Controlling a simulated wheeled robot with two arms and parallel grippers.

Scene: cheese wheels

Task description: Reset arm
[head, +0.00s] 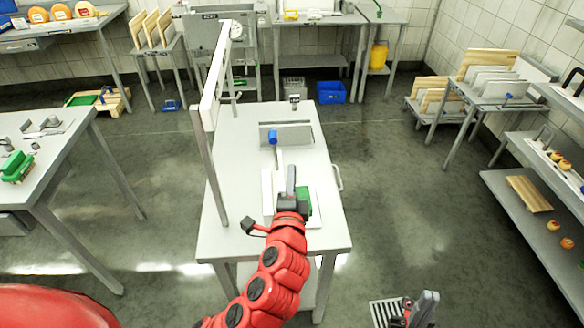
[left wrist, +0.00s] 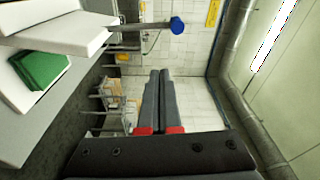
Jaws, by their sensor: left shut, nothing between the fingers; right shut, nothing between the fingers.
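My left gripper (head: 290,178) is over the white table (head: 325,238) in the middle of the head view, fingers together and pointing away. In the left wrist view its dark fingers (left wrist: 158,100) lie side by side with nothing between them. A green block (left wrist: 40,68) shows at the left of that view, apart from the fingers; in the head view the green block (head: 305,203) is partly hidden behind the gripper. My right gripper (head: 426,305) is low at the bottom edge, off the table, its fingers together and empty.
A white upright frame (head: 214,80) stands on the table's left side. A blue-handled tool (head: 272,137) is by a grey plate behind the gripper. A side table (head: 60,150) is at left. Shelves (head: 520,185) are at right.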

